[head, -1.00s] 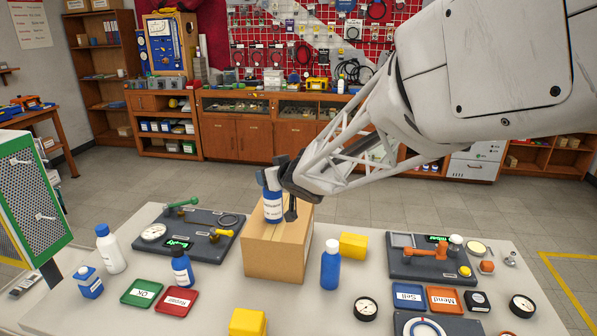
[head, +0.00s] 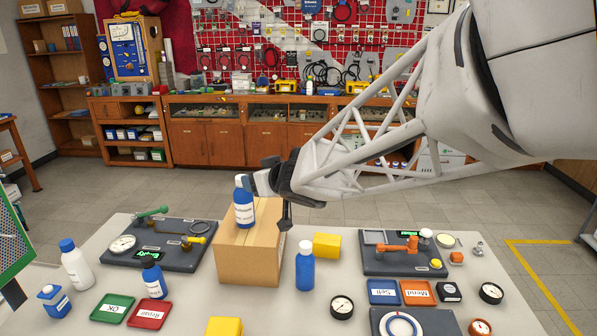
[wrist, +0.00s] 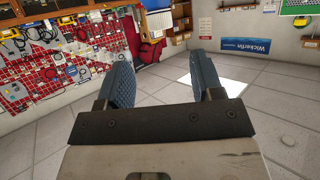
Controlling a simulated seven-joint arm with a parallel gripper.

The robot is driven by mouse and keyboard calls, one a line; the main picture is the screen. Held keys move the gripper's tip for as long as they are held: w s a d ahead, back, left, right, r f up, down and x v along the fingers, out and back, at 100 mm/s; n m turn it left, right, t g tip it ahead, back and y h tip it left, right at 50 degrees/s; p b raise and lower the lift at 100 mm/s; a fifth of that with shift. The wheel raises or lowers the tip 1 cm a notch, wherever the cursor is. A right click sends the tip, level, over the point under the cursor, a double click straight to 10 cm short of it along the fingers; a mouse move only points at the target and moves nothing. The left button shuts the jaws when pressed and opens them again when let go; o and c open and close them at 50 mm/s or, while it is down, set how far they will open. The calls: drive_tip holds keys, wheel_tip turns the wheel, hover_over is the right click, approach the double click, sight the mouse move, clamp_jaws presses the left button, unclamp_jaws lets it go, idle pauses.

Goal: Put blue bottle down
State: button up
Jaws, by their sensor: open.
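A blue bottle (head: 243,208) with a white label stands upright on top of a cardboard box (head: 250,262). My gripper (head: 256,184) is open, just right of the bottle's upper part. In the head view its fingers overlap or nearly touch the bottle's edge, and I cannot tell whether they touch. In the wrist view the gripper (wrist: 165,85) has its two fingers apart with nothing between them, and the bottle does not show there. Another blue bottle (head: 305,270) stands on the table right of the box, and a darker blue bottle (head: 151,282) stands left of it.
A yellow block (head: 327,245) lies right of the box. Green (head: 112,308) and red (head: 148,313) trays lie at front left. A white bottle (head: 76,267) stands at far left. Dark test boards (head: 175,258) flank the box, with blue and orange trays at right.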

idle(0.4)
drive_tip(key=s+d+m+h, duration=0.3)
drive_tip(key=s+d+h, duration=0.1)
drive_tip(key=d, duration=0.8)
drive_tip(key=s+d+m+h, duration=0.3)
drive_tip(key=d+h, duration=0.2)
drive_tip(key=d, duration=0.6)
drive_tip(key=s+d+f+m+g, duration=0.1)
drive_tip(key=s+d+g, duration=0.1)
drive_tip(key=s, duration=0.6)
drive_tip(key=s+d+f+m+g, duration=0.1)
drive_tip(key=s+d, duration=0.3)
drive_tip(key=s, duration=0.4)
drive_tip(key=s+d+f+m+g, duration=0.1)
drive_tip(key=s+d+f+g, duration=0.2)
drive_tip(key=s, duration=0.5)
drive_tip(key=shift+d+f+g+h, duration=0.25)
drive_tip(key=shift+d+g+h, duration=0.05)
drive_tip(key=shift+d+g, duration=0.25)
drive_tip(key=o, duration=0.5)
